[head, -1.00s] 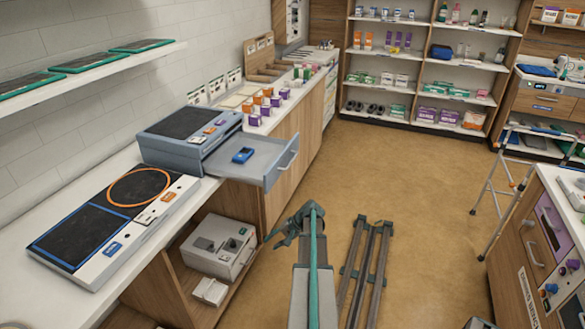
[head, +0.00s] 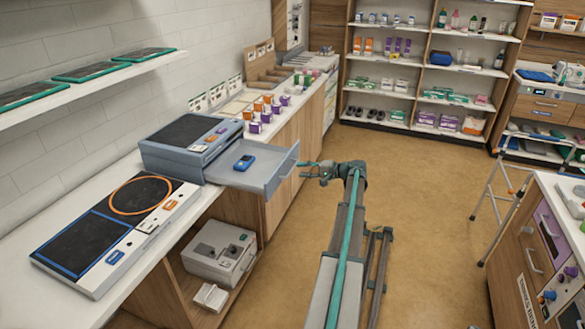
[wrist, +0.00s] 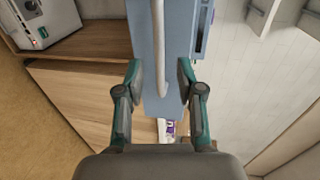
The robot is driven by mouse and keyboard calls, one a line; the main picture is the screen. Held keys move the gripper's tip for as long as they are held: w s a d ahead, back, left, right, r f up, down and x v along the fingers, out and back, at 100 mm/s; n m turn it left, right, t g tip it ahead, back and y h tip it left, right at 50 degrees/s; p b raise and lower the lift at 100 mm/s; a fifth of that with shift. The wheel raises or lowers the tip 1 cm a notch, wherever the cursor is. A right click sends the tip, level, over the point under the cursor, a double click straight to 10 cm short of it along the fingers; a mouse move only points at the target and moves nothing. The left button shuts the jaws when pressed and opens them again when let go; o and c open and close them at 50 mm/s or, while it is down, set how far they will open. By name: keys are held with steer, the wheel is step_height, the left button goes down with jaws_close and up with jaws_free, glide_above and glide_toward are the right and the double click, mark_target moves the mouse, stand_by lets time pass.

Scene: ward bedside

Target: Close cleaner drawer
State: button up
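The cleaner drawer (head: 232,174) is a grey-blue tray pulled out from the grey-blue cleaner unit (head: 185,128) on the counter. A blue device (head: 245,162) lies inside it. The drawer's bar handle (head: 289,166) faces right, toward the aisle. My gripper (head: 308,170) is just right of the handle, with a small gap seen between them in the head view. In the wrist view my gripper (wrist: 160,78) is open, its two teal fingers to either side of the pale handle bar (wrist: 160,50) and the drawer front (wrist: 155,100). Contact with the handle cannot be told.
A flat panel with an orange ring (head: 115,232) lies on the counter in front. Small orange and purple boxes (head: 262,116) stand behind the unit. A grey box machine (head: 219,252) sits on the shelf below.

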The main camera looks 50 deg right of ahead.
mark_target(293, 168)
steer(key=shift+p+x, duration=0.75)
steer(key=shift+x, duration=1.85)
steer(key=shift+c, duration=0.3)
jaws_close()
